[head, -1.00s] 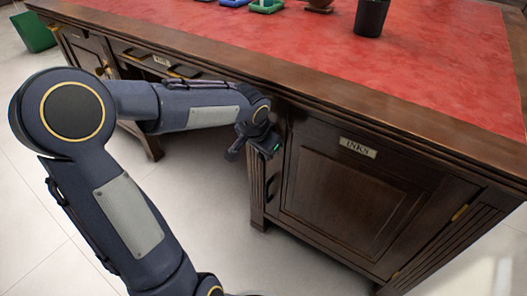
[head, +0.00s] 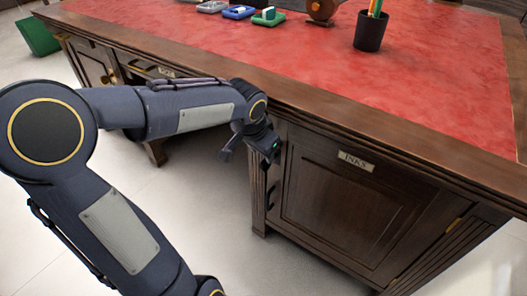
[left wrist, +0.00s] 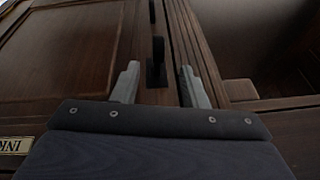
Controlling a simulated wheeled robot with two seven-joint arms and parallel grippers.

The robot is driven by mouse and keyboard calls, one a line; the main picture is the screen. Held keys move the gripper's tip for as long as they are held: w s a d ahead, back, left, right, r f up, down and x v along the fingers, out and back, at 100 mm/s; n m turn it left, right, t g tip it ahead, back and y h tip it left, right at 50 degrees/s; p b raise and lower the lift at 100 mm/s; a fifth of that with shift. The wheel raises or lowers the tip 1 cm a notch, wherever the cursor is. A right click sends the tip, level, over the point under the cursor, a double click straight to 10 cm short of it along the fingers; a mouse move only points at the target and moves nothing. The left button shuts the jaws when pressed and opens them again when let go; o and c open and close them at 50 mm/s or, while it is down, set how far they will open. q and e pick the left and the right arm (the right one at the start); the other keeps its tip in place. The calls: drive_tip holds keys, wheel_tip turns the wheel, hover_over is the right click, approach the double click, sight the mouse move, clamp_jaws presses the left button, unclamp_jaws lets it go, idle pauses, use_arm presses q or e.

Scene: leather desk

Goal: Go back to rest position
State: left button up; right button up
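My left arm comes in from the left in the head view. Its gripper (head: 250,150) is beside the left edge of the closed cabinet door (head: 350,210) labelled "INKS". In the left wrist view the two grey fingers of the left gripper (left wrist: 159,70) stand apart. A dark handle (left wrist: 157,62) on the desk front shows between and beyond them; I cannot tell whether they touch it. Nothing is visibly held. My right gripper is in neither view.
The wooden desk has a red leather top (head: 430,90). On it are a black cup (head: 370,32) with pencils and several small trays, including a green one (head: 268,18). A green bin (head: 38,36) stands at the far left. The floor (head: 190,205) beside the desk is clear.

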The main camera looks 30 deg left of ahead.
use_arm(q)
drive_tip(key=s+d+r+n+t+h, duration=0.15)
drive_tip(key=s+d, duration=0.25)
drive_tip(key=s, duration=0.6)
drive_tip(key=s+d+n+h, duration=0.3)
drive_tip(key=s+d, duration=0.1)
drive_tip(key=s, duration=0.6)
wheel_tip(320, 180, up, 36)
drive_tip(key=p, duration=3.6)
drive_tip(key=shift+a, duration=0.2)
drive_tip(key=shift+s+f+m+y, duration=0.1)
drive_tip(key=shift+m+y, duration=0.15)
